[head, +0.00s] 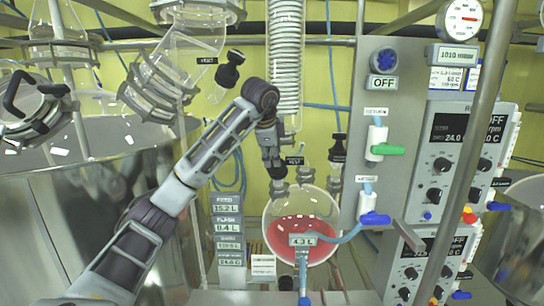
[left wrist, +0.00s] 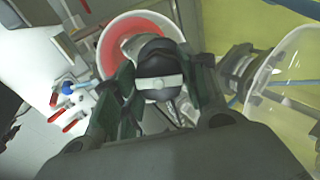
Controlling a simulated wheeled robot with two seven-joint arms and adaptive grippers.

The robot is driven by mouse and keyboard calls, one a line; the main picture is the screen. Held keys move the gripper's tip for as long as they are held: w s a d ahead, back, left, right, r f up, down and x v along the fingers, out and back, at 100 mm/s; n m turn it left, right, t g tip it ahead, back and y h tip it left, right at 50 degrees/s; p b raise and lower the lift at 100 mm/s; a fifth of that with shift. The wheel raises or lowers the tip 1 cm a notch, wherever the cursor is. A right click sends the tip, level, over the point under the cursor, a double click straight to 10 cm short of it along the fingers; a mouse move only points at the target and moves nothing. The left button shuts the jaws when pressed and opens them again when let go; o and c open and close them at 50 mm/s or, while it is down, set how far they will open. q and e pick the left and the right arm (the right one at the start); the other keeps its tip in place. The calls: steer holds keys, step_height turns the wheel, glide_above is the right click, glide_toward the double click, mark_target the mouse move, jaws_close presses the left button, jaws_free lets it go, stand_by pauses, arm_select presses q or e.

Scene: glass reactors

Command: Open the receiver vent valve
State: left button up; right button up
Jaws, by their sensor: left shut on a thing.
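My left gripper (head: 274,168) reaches in from the lower left and is shut on a dark valve knob above the receiver flask (head: 283,232). A small dark label (head: 295,161) stands just beside the gripper; I cannot read it surely. In the left wrist view the dark valve knob (left wrist: 158,88), with a pale band across it, sits between the two fingers (left wrist: 162,92). In the head view the fingers hide most of the knob, so its turn position cannot be told. The round glass receiver holds red liquid. My right gripper is not in view.
A second black-topped fitting (head: 338,150) stands just right of the gripper, and another (head: 230,70) is higher up. A glass coil condenser (head: 285,50) hangs above. A grey panel (head: 385,110) with green and blue handled valves stands to the right. A large steel vessel (head: 110,200) is at left.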

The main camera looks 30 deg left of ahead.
arm_select(q)
steer(key=n, duration=0.3)
steer(key=shift+r+n, duration=0.1)
steer(key=shift+n, duration=0.2)
steer(key=shift+n, duration=0.3)
